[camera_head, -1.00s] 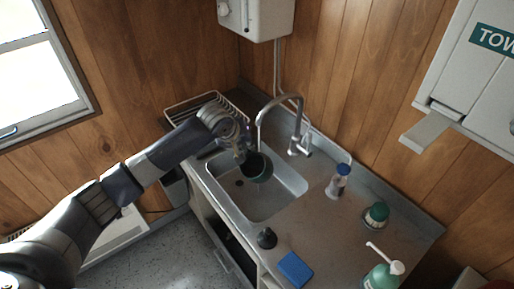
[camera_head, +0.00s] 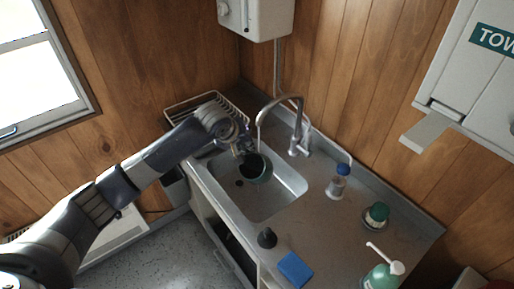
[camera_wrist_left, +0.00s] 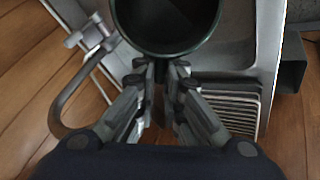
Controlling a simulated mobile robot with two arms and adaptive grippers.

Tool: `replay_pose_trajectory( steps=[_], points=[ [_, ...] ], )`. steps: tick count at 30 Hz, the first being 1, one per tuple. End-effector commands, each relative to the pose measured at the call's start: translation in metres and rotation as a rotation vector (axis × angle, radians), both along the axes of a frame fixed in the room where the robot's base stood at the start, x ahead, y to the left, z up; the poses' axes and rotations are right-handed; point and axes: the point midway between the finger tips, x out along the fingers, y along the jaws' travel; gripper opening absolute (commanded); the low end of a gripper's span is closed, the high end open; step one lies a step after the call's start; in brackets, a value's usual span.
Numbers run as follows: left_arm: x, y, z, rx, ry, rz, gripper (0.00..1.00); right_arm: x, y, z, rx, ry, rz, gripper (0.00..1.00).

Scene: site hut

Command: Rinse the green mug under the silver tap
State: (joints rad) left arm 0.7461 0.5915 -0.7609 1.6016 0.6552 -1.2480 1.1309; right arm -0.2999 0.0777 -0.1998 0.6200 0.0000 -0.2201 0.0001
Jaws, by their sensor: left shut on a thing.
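The green mug (camera_head: 258,178) is dark inside and held over the sink basin (camera_head: 285,196), just under the silver tap's (camera_head: 299,122) spout. A thin line, which looks like water, runs down from the spout toward the mug. In the left wrist view the mug (camera_wrist_left: 166,48) fills the top middle with its open mouth facing the camera, and the tap (camera_wrist_left: 62,105) is at the left. My left gripper (camera_head: 243,152) is shut on the mug at its near side; the fingers also show in the left wrist view (camera_wrist_left: 160,72). My right gripper is not in view.
A wire drying rack (camera_head: 192,108) stands behind the sink. On the counter right are a blue-capped bottle (camera_head: 338,184), a green-topped brush (camera_head: 376,215) and a pump bottle (camera_head: 381,276).

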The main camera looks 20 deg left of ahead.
Motion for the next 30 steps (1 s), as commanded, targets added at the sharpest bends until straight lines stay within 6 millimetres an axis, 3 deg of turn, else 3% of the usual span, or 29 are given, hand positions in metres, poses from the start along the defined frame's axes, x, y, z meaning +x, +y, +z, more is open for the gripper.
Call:
replay_pose_trajectory(
  steps=[15, 30],
  points=[
    [-0.035, -0.003, 0.030, 0.000, -0.004, 0.000, 0.00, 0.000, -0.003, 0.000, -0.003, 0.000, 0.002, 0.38],
    [-0.037, -0.003, 0.032, 0.000, -0.003, 0.001, 0.00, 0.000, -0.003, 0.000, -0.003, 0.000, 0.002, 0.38]
  ],
)
